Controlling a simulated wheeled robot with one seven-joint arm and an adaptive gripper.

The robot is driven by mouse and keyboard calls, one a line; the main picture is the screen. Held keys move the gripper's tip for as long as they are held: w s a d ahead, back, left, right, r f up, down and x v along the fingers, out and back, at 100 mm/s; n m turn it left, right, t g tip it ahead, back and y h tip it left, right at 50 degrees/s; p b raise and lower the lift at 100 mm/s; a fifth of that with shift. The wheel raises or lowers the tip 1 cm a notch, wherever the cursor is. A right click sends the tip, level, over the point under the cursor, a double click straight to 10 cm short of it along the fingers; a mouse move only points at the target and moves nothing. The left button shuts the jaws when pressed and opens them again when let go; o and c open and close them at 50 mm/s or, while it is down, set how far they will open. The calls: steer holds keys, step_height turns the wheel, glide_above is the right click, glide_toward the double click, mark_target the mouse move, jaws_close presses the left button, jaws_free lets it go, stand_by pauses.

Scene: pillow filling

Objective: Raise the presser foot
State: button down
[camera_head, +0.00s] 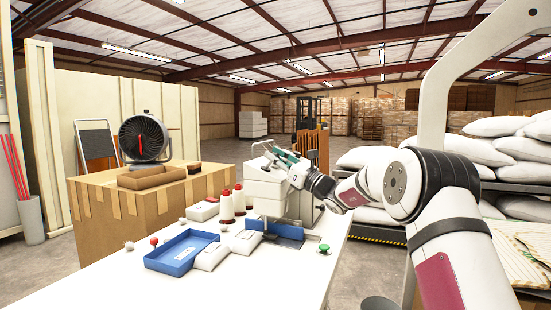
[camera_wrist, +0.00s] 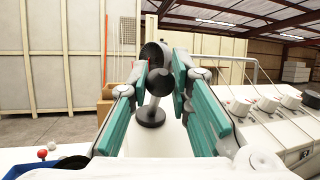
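The white sewing machine (camera_head: 265,188) stands at the far end of the white table. My gripper (camera_head: 278,153), with teal finger pads, is at the top of the machine. In the wrist view my gripper (camera_wrist: 161,76) is open, its two fingers apart. Between them shows a dark round-ended lever or knob (camera_wrist: 160,83) on a black round base (camera_wrist: 150,117). I cannot tell whether the fingers touch it. The presser foot is not clearly visible.
A blue tray (camera_head: 180,254), thread spools (camera_head: 239,199), a red button (camera_head: 153,241) and a green button (camera_head: 324,247) are on the table. A carton (camera_head: 150,212) with a fan (camera_head: 143,137) stands at left.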

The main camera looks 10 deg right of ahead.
steer(key=shift+r+p, duration=0.2)
steer(key=shift+p, duration=0.2)
steer(key=shift+w+a+r+n+g+h+p, duration=0.25)
steer(key=shift+r+n+g+h+p, duration=0.15)
steer(key=shift+g+p, duration=0.65)
steer(key=p, duration=0.2)
steer(key=a+g+h+p, duration=0.1)
steer(key=p, duration=0.1)
steer(key=shift+w+r+n+g+h, duration=0.25)
steer(key=shift+r+n+h, duration=0.05)
steer(key=shift+n, duration=0.1)
steer(key=shift+w+a+g+h+p, duration=0.4)
steer(key=shift+a+g+h+p, duration=0.1)
steer(key=shift+g+h+p, duration=0.4)
steer(key=shift+w+a+f+n+g+h, duration=0.25)
steer(key=shift+w+a+n+g+h, duration=0.25)
steer(key=shift+g+h, duration=0.4)
steer(key=c, duration=1.4)
jaws_free()
steer(key=shift+c, duration=0.2)
steer(key=shift+s, duration=0.15)
steer(key=v, duration=1.1)
steer(key=shift+s+d+r, duration=0.2)
steer(key=shift+d+r, duration=0.05)
steer(key=shift+r, duration=0.1)
